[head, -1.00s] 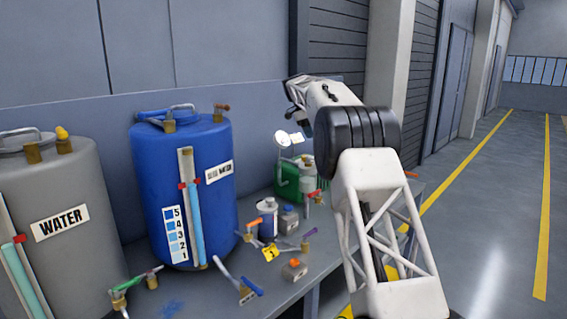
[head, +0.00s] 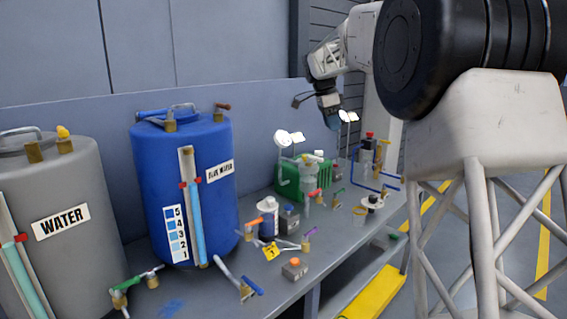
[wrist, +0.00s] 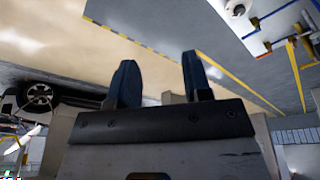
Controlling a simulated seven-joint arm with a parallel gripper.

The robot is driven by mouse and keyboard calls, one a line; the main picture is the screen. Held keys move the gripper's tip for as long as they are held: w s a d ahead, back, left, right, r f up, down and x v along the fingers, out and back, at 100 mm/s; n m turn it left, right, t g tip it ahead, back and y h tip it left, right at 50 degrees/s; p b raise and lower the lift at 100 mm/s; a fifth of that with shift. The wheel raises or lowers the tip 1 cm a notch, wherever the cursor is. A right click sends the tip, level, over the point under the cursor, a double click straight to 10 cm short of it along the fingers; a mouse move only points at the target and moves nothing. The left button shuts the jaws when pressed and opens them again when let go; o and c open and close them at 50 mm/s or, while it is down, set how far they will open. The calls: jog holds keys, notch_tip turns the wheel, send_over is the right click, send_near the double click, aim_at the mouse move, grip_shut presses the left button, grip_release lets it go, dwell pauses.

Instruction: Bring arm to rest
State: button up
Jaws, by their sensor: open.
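My gripper (head: 331,112) hangs at the end of my raised white arm in the head view, above the far part of the grey bench (head: 232,285). In the wrist view its two dark fingers (wrist: 158,82) stand apart with nothing between them. The gripper is open and empty.
A grey WATER tank (head: 62,265) and a blue tank (head: 208,150) stand on the bench at left. A car (wrist: 45,100) shows in the wrist view.

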jog(key=s+d+f+n+t+y, duration=0.2)
jog(key=s+n, duration=0.7)
jog(key=s, duration=2.3)
jog(key=s+f+n, duration=0.2)
jog(key=s+f, duration=0.4)
jog(key=s, duration=0.3)
jog(key=s+f+n, duration=0.3)
jog(key=s+f, duration=0.3)
jog(key=s, duration=0.3)
jog(key=s+d+f+n+y, duration=0.1)
jog(key=s+f+n, duration=0.1)
jog(key=s+f, duration=0.3)
jog(key=s, duration=0.4)
jog(key=shift+s+f+n+t, duration=0.25)
jog(key=shift+f+n+t, duration=0.15)
